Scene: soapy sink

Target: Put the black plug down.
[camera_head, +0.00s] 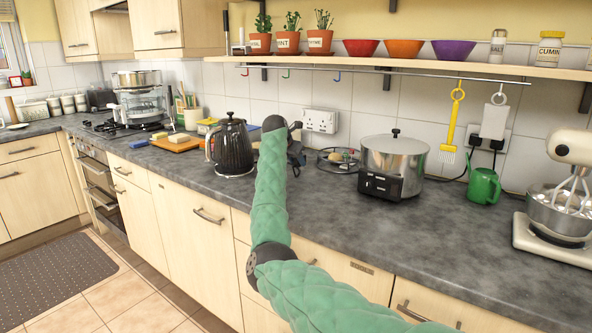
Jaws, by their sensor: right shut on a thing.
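My right arm reaches in from the lower right, in a green quilted sleeve. My right gripper (296,151) is at its far end, over the back of the dark worktop (330,210). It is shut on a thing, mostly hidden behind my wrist. Only small dark parts show there, so I cannot clearly make out the black plug or whether it touches the worktop. A white double wall socket (320,121) is on the tiles just right of and behind the gripper. My left gripper is out of view.
A black kettle (231,146) stands left of my arm. A wire stand (338,160) and a steel cooker (393,164) stand to the right. Farther right are a green watering can (483,186) and a stand mixer (562,205). The worktop front near my arm is clear.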

